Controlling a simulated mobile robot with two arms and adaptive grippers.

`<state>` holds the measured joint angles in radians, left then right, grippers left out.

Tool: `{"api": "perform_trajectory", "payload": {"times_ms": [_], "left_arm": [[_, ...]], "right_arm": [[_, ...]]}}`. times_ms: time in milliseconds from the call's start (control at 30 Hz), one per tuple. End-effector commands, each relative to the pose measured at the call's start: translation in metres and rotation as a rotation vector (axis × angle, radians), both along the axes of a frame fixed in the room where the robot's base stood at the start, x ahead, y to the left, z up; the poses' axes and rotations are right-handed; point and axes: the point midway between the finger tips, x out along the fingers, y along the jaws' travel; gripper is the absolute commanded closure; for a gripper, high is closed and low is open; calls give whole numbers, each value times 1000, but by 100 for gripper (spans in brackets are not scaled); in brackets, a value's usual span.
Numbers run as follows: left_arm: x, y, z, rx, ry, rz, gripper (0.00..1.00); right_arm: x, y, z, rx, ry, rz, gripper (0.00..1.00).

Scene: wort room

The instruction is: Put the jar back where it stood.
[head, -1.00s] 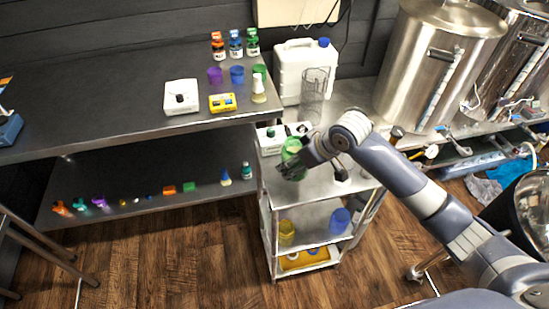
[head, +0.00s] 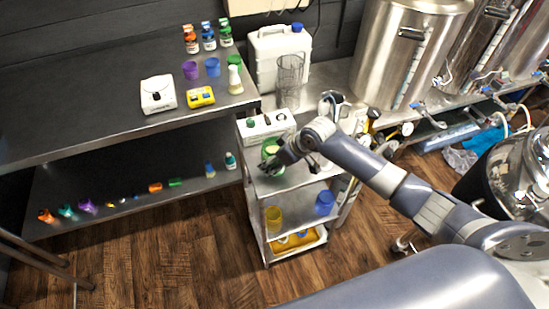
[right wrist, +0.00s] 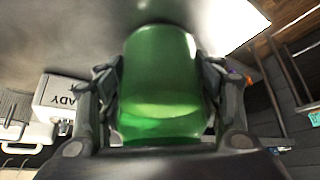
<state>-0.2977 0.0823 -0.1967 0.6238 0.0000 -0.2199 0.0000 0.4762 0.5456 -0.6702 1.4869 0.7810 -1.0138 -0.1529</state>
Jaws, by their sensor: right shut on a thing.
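The jar is a green translucent vessel; in the right wrist view the green jar (right wrist: 162,85) fills the middle, with a finger on each side. In the head view the green jar (head: 271,150) shows at the top shelf of the small steel cart (head: 300,178). My right gripper (head: 273,162) is shut on it and partly hides it. I cannot tell whether the jar touches the shelf. My left gripper is not in view.
A white device (head: 266,126) stands behind the jar on the cart. A yellow cup (head: 273,219) and a blue cup (head: 324,202) stand on the shelf below. The steel table (head: 100,95) is at left, with purple (head: 190,69), blue (head: 212,67) and green (head: 235,61) cups.

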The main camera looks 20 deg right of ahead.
Motion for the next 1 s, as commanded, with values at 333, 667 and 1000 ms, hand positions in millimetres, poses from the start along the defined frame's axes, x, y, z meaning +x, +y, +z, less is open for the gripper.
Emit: {"api": "perform_trajectory", "payload": {"times_ms": [333, 667, 1000], "left_arm": [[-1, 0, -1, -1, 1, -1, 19], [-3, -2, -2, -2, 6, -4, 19], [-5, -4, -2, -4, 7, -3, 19]], "right_arm": [[0, 0, -2, 0, 0, 0, 26], [0, 0, -2, 0, 0, 0, 19], [-10, -8, 20, 0, -3, 1, 19]]}}
